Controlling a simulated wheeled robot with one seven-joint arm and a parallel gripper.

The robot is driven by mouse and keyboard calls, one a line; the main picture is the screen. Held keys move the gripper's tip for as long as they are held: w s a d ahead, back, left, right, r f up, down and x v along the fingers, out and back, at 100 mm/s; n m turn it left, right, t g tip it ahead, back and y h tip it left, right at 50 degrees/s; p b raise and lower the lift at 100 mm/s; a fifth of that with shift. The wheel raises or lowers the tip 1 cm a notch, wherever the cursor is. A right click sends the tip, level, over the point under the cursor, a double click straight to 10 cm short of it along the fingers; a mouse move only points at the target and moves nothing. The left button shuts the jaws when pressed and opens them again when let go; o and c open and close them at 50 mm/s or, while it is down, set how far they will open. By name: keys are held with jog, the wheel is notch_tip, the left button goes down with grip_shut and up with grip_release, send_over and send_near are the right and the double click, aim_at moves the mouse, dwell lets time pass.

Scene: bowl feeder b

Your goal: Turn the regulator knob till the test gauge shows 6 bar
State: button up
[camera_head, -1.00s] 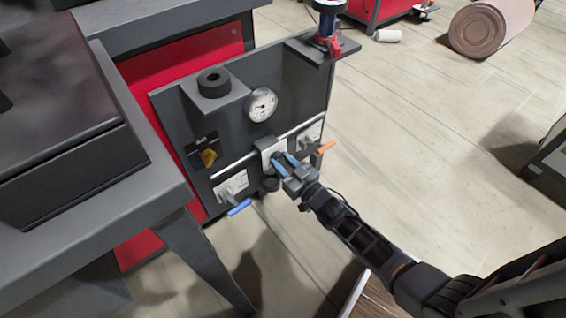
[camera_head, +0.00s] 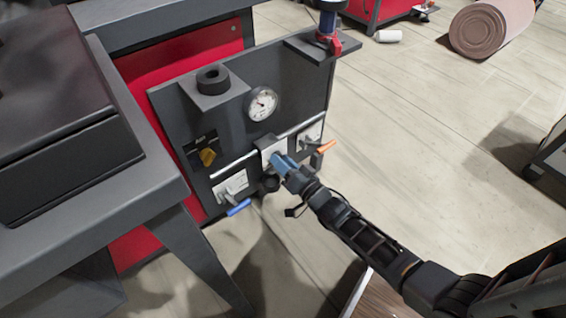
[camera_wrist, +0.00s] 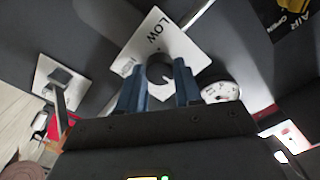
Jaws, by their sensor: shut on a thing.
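My gripper (camera_head: 283,166) is at the front of the dark panel (camera_head: 290,95), with its blue fingers shut on the regulator knob. In the wrist view the round dark knob (camera_wrist: 160,70) sits between my two fingers (camera_wrist: 158,88), in front of a white plate (camera_wrist: 152,36) marked LOW. In the head view my fingers mostly hide the knob. The round white test gauge (camera_head: 263,104) is above the knob on the panel. It also shows in the wrist view (camera_wrist: 220,92), partly hidden behind my gripper. Its needle is too small to read surely.
A blue-handled valve (camera_head: 238,208) is lower left and an orange-handled one (camera_head: 326,147) is right. A grey bench (camera_head: 95,200) stands close at the left.

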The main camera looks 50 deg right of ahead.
dwell(0.5)
jog(key=o, duration=1)
jog(key=shift+o, duration=0.2)
jog(key=shift+s, duration=0.1)
jog(key=p+v, duration=0.2)
jog(key=v, duration=0.5)
jog(key=shift+s, duration=0.3)
jog(key=shift+a, duration=0.1)
jog(key=s+a+r+n+g+y, duration=0.1)
jog(key=s+a+r+n+y, duration=0.15)
jog(key=s+a+r, duration=0.35)
jog(key=s+a+r+n+y, duration=0.1)
jog(key=s+a+r+n, duration=0.25)
jog(key=s, duration=0.45)
jog(key=s+a+r+n+g+y, duration=0.1)
jog(key=s+a+r+n, duration=0.3)
jog(key=r, duration=0.5)
jog(key=s+a+r+n+g+y, duration=0.1)
jog(key=s+a+r, duration=0.4)
jog(key=r, duration=0.4)
notch_tip(320, 180, up, 26)
jog(key=p, duration=2.6)
jog(key=shift+a, duration=0.2)
